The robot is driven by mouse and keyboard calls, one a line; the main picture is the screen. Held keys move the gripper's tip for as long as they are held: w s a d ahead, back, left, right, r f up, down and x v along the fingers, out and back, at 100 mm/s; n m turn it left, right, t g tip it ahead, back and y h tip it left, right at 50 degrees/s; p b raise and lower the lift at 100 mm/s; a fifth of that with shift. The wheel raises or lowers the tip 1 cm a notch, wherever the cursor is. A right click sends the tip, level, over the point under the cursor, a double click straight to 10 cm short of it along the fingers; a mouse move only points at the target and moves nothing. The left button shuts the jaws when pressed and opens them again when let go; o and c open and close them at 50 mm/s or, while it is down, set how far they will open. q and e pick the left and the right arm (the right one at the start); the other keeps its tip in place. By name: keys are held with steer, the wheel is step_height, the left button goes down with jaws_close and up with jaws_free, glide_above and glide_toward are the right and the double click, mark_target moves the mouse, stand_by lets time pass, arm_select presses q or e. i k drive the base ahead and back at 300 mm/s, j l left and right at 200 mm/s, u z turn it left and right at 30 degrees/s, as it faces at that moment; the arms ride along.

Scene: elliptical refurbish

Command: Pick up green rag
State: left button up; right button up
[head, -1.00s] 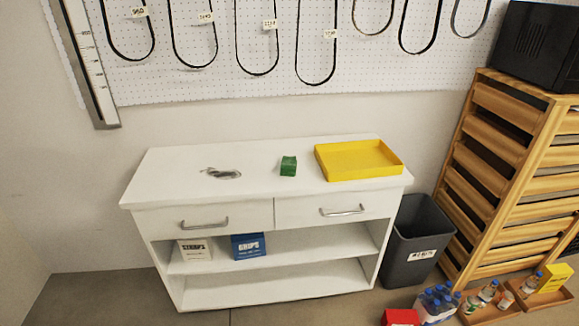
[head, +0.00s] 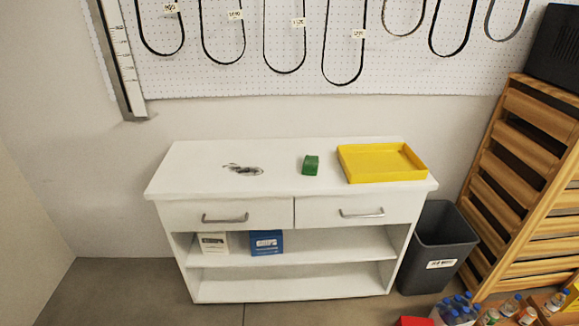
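A small green block-shaped thing (head: 311,165), which looks like the folded green rag, lies on top of the white cabinet (head: 205,185). It sits just left of a yellow tray (head: 382,163) and apart from it. A dark grey, irregular mark or thin object (head: 243,170) is on the cabinet top to the left of the green rag. Neither of my grippers shows in the head view.
A dark grey bin (head: 440,245) stands against the cabinet's right side. A wooden slatted rack (head: 515,185) is further right. Bottles (head: 460,310) are on the floor at the lower right. Boxes (head: 266,242) sit on the cabinet shelf. Floor at the left is clear.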

mark_target(310, 164)
steer(key=i+u, duration=0.2)
steer(key=i, duration=0.25)
steer(key=i+l+u, duration=0.2)
steer(key=i, duration=0.3)
